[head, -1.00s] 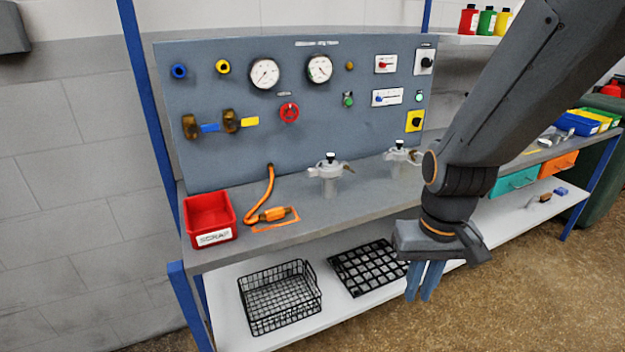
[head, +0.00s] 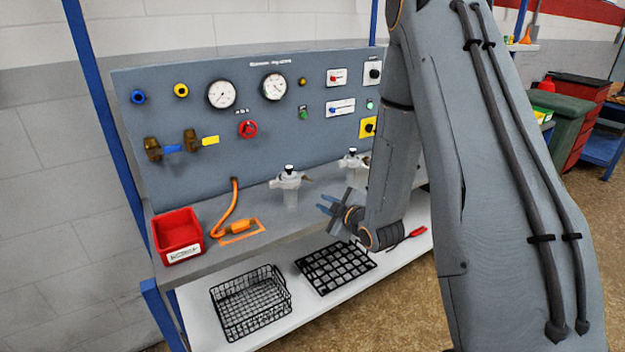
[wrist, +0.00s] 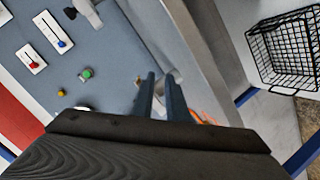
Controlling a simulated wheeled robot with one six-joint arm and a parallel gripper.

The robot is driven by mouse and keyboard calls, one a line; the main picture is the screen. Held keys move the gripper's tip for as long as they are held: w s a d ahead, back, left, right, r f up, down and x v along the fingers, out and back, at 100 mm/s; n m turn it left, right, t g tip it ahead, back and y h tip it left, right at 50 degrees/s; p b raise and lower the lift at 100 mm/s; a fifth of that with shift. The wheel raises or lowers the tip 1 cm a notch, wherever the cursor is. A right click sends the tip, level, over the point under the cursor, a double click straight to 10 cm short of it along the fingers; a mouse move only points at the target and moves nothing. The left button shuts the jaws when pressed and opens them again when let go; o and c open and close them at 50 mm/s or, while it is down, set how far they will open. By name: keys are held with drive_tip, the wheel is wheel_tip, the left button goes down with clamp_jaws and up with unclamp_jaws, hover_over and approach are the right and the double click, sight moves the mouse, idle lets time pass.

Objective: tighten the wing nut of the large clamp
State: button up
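Two pale clamps with dark knobs on top stand on the bench. The left clamp (head: 290,181) looks bigger in the head view; the right clamp (head: 352,163) is further along, partly behind my arm. I cannot tell for certain which is the large one. My gripper (head: 321,203) points left, in front of and to the right of the left clamp, apart from it. Its two blue fingers are parted and empty; they also show in the wrist view (wrist: 160,88). There, a pale part, probably the left clamp, is mostly hidden behind them.
A grey panel (head: 235,130) with gauges and valves stands behind the bench. A red bin (head: 178,232) and an orange hose (head: 228,209) are at the bench's left. A wire basket (head: 250,302) and a black grid tray (head: 333,268) lie on the lower shelf.

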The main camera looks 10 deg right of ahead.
sight(308, 180)
drive_tip(key=w+r+n+t+p, duration=0.1)
drive_tip(key=w, duration=0.1)
drive_tip(key=w+a+t+y+p, duration=0.1)
drive_tip(key=w, duration=0.1)
drive_tip(key=w+a+r+n+t+y+p, duration=0.1)
drive_tip(key=w, duration=0.2)
drive_tip(key=shift+a+r+n+t, duration=0.1)
drive_tip(key=shift+r+n+t, duration=0.2)
drive_tip(key=shift+r, duration=0.05)
drive_tip(key=shift+c, duration=0.4)
clamp_jaws()
